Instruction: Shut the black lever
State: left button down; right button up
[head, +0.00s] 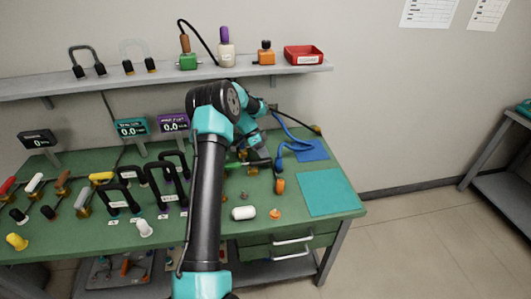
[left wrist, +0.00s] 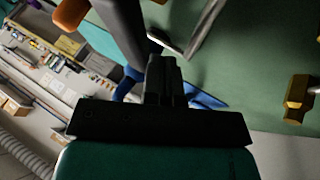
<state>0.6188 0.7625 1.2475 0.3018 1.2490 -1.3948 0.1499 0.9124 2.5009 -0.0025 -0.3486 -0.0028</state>
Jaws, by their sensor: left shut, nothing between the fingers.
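My left gripper (head: 264,160) is over the right part of the green bench, partly behind my own arm links. In the left wrist view its fingers (left wrist: 165,80) are together with nothing between them. I cannot make out a black lever with certainty. A dark bar-shaped piece (head: 259,163) lies by the gripper among small fittings in the head view; whether they touch is unclear. My right gripper is not in view.
Red, white, brown and yellow handles (head: 102,177) and black frames (head: 119,198) crowd the left. A white cylinder (head: 243,213), an orange piece (head: 280,185) and a teal mat (head: 327,192) are at the right. A brass fitting (left wrist: 298,92) shows in the wrist view.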

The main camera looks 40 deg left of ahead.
pick_arm(q)
jog(key=shift+d+m+g, duration=0.4)
jog(key=shift+m+g, duration=0.1)
jog(key=shift+m, duration=0.3)
jog(key=v, duration=0.7)
jog(key=shift+r, duration=0.25)
jog(key=shift+a, duration=0.15)
